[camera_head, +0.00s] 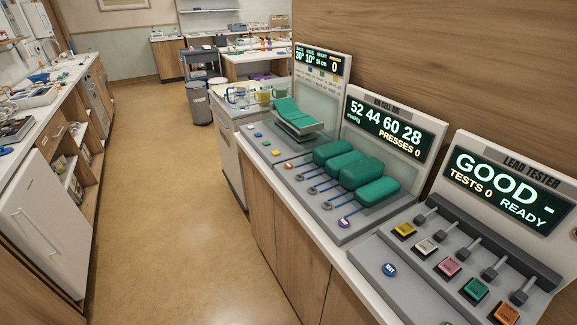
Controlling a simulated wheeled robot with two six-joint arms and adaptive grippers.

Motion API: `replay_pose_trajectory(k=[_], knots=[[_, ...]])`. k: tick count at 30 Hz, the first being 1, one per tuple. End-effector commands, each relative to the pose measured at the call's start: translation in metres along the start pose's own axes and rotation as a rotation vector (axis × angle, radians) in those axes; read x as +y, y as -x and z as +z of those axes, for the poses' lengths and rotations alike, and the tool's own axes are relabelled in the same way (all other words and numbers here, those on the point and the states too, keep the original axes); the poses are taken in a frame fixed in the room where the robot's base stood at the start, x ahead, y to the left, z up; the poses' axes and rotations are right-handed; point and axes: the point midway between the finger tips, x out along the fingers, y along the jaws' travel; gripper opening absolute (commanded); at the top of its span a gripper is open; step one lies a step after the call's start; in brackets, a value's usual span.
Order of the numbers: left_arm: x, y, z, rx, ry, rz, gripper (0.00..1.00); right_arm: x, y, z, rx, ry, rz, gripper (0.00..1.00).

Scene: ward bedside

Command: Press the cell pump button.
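The middle device on the right-hand counter has a screen (388,128) reading 52 44 60 28 mmHg and PRESSES 0. Several green cushioned cells (377,192) lie in a row on its grey base. Thin blue lines link the row to the cells. Button labels are too small to read. Neither gripper is in view, and nothing touches the device.
The lead tester (505,185) stands nearer on the right, with a blue button (389,269) and coloured blocks. A bed-model device (323,62) with a small green bed stands behind. Mugs (263,96) are farther back. The floor (165,200) is clear.

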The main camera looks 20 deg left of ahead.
Motion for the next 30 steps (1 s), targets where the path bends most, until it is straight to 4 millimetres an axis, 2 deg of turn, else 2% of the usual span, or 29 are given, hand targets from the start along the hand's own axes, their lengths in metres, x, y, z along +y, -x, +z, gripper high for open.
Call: replay_pose_trajectory(k=[1, 4, 5, 30], knots=[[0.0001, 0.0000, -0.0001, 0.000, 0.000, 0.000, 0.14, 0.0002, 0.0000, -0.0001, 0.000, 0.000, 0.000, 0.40], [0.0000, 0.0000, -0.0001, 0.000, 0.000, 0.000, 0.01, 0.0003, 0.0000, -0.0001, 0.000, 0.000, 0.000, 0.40], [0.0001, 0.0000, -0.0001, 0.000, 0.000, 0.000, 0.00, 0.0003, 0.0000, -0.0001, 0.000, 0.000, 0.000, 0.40], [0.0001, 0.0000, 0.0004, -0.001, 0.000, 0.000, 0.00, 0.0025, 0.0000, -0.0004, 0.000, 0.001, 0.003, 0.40]])
